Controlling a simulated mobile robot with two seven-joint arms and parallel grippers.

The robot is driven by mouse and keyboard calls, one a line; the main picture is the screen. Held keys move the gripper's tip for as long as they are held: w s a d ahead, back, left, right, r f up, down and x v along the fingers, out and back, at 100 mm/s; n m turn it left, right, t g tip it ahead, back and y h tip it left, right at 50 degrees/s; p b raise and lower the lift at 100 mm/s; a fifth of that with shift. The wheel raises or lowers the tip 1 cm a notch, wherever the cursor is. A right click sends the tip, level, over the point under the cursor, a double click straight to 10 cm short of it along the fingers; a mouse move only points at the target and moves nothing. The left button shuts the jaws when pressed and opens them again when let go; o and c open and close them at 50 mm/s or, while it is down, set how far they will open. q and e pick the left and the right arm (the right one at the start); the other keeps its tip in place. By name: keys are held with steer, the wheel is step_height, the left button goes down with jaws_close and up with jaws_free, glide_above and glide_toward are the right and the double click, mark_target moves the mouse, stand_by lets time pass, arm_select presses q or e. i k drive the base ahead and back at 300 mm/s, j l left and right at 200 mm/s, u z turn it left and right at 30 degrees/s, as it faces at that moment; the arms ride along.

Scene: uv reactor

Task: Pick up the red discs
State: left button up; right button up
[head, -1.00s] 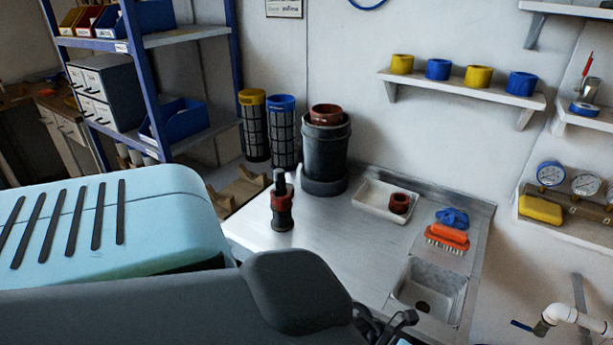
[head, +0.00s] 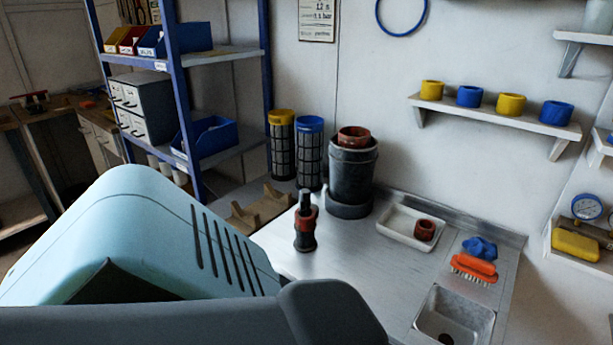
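No flat red discs can be made out clearly. A red-brown ring (head: 425,230) lies in the white tray (head: 388,231) on the steel counter. Another red-brown round piece (head: 353,134) sits in the top of the dark grey canister (head: 351,170) at the back of the counter. A black upright fitting (head: 305,236) with a red-brown band stands left of the tray. Neither of my grippers shows. Large light-blue and dark grey parts of my own body fill the lower left and hide the counter's near left part.
Yellow and blue rings stand on a wall shelf (head: 490,113). Two mesh cylinders (head: 310,158) stand left of the canister. The counter (head: 370,270) is clear between fitting and sink.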

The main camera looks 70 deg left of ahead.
mark_target(308, 223)
steer(key=i+j, duration=0.5)
steer(key=i+u, duration=0.15)
steer(key=u, duration=2.3)
